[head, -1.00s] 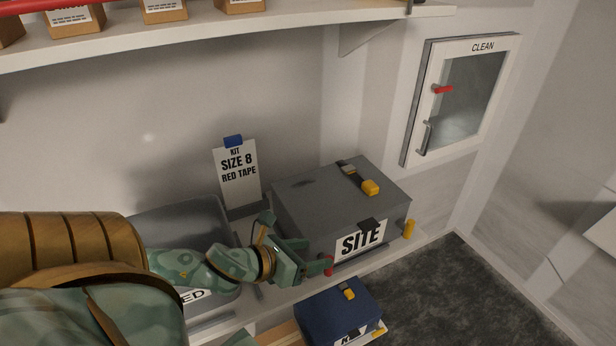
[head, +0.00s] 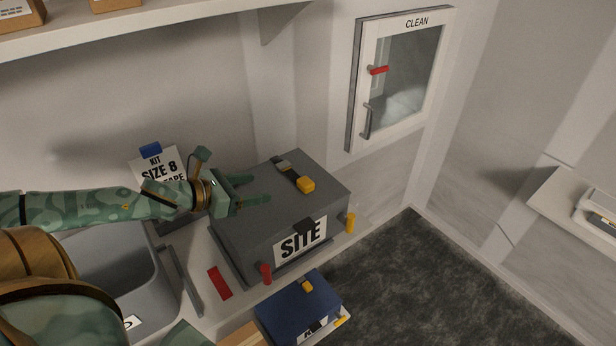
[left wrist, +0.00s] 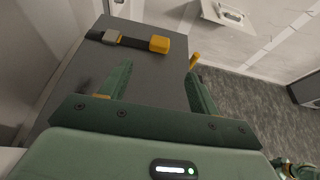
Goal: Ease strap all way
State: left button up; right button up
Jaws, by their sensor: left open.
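The strap (head: 290,172) is a short dark band with a grey buckle and a yellow end tab (head: 306,184), lying on the lid of the grey SITE box (head: 245,215). It also shows in the left wrist view (left wrist: 128,41), lying beyond my fingers, with the yellow tab at its right end. My left gripper (head: 256,188) is open and empty over the left part of the lid, its fingers pointing toward the strap but apart from it. In the left wrist view the fingers (left wrist: 158,80) are spread wide. My right gripper is not seen clearly in the head view.
A blue kit box (head: 297,308) sits low in front of the SITE box. A red strip (head: 219,283) and a grey open bin (head: 110,265) are to its left. A SIZE 8 RED TAPE card (head: 160,164) stands behind my left wrist. A CLEAN cabinet (head: 405,75) hangs on the wall.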

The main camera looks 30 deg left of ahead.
aim_at(303, 182)
pick_arm(q)
jog(key=shift+w+d+f+b, duration=0.15)
jog(key=shift+d+b, duration=0.05)
jog(key=shift+b, duration=0.3)
jog(key=shift+w+d+f+b, duration=0.15)
jog(key=shift+w+f+b, duration=0.15)
jog(key=shift+w+b, duration=0.25)
jog(key=b+x, duration=0.1)
jog(key=x, duration=0.2)
jog(key=shift+w+r, duration=0.1)
jog(key=shift+w, duration=0.05)
jog(key=shift+w+d, duration=0.1)
jog(key=shift+w, duration=0.15)
jog(key=x, duration=1)
jog(key=shift+w+d, duration=0.15)
jog(key=shift+w, duration=0.1)
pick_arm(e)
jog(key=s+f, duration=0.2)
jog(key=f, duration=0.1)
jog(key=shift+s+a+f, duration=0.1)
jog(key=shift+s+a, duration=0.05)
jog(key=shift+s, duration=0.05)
